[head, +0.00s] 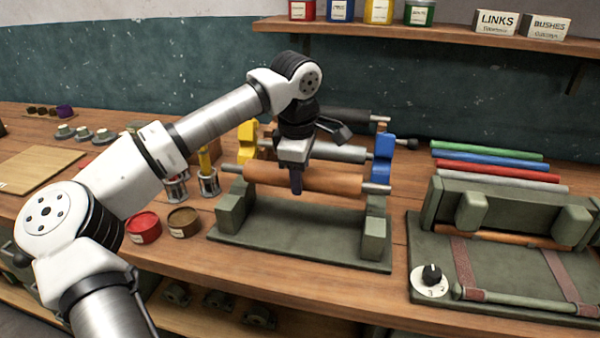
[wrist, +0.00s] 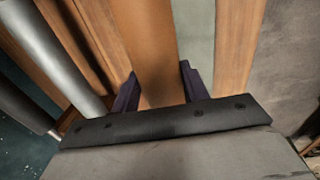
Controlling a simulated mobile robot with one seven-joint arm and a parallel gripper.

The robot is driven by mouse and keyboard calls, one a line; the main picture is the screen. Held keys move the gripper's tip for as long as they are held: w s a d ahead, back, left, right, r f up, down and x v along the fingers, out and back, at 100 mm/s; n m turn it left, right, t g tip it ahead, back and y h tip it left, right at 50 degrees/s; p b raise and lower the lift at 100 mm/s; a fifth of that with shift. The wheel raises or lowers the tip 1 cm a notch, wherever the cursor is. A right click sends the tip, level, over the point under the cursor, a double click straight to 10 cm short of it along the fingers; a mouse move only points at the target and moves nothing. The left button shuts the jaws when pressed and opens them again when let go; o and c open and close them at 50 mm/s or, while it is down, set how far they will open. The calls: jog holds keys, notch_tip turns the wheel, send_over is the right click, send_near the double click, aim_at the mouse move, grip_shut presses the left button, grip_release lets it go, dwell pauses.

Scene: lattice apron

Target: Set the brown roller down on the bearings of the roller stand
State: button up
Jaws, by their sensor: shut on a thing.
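The brown roller (head: 335,180) lies level across the green roller stand (head: 300,238), with metal shaft ends showing at both sides. My gripper (head: 296,182) is shut around its middle from above. In the wrist view, the dark fingers of my gripper (wrist: 160,90) sit on either side of the brown roller (wrist: 146,45). The left shaft end is over the left upright (head: 233,205), the right one over the right upright (head: 376,206). I cannot tell whether the shafts touch the bearings; the bearing seats are not clear.
Close behind, a grey roller (head: 340,152) and a black roller (head: 350,115) run between yellow (head: 247,137) and blue (head: 383,155) end pieces. A green fixture (head: 510,270) with a dial stands right. Coloured rods (head: 495,165) lie behind it.

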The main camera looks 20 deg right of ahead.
jog(key=shift+s+f+b, duration=0.1)
jog(key=shift+f+b, duration=0.3)
jog(key=shift+f, duration=0.05)
jog(key=shift+f+b, duration=1.55)
jog(key=shift+f, duration=0.75)
jog(key=o, duration=1.5)
